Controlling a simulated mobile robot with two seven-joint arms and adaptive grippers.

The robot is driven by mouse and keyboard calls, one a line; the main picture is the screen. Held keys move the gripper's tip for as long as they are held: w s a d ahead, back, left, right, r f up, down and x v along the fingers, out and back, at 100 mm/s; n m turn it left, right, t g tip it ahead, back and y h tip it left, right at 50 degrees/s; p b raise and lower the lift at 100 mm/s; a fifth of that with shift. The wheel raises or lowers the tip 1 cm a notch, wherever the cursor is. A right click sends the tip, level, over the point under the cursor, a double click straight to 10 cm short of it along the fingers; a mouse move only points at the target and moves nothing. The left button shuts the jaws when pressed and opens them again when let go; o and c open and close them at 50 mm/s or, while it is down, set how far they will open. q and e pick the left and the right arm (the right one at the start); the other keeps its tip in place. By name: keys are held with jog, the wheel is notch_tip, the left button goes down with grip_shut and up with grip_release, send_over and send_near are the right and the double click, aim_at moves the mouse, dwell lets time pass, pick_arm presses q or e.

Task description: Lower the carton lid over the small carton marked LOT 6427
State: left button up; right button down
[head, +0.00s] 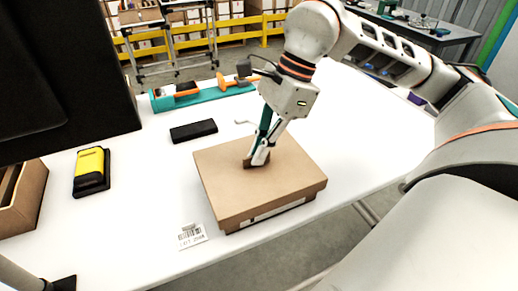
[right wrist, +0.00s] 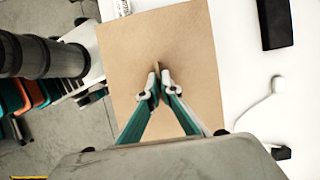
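The carton lid (head: 222,175) is a flat brown square with a shallow rim, in the middle of the white table. My right gripper (head: 257,161) is above the lid's centre, its fingers shut on the small brown tab (right wrist: 157,67) that stands up from the lid's top. The lid also fills the middle of the right wrist view (right wrist: 190,40). Under its front rim a low strip of the small carton (head: 275,209) shows, dark with a white label band. The lid hides the rest of the carton, and its lot number is unreadable. My left gripper is not in view.
A barcode card (head: 192,236) lies in front of the lid. A black block (head: 194,131) and a yellow-black device (head: 92,172) lie to the left. A teal tray (head: 205,97) is behind. An open carton (head: 24,203) and a large black panel (head: 60,80) are at the left.

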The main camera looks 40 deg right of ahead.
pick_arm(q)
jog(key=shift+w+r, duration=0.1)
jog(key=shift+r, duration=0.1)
pick_arm(e)
jog(key=c, duration=2.2)
grip_release()
pick_arm(q)
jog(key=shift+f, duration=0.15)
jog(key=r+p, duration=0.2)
jog(key=p, duration=0.1)
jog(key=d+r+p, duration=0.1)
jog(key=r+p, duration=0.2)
jog(key=p, duration=0.1)
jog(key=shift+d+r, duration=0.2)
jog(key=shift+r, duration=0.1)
pick_arm(e)
jog(key=v, duration=0.6)
jog(key=a+v, duration=0.1)
jog(key=v, duration=0.5)
jog(key=a+r+v, duration=0.1)
jog(key=v, duration=0.5)
jog(key=shift+w+a+r, duration=0.15)
jog(key=shift+w+r, duration=0.05)
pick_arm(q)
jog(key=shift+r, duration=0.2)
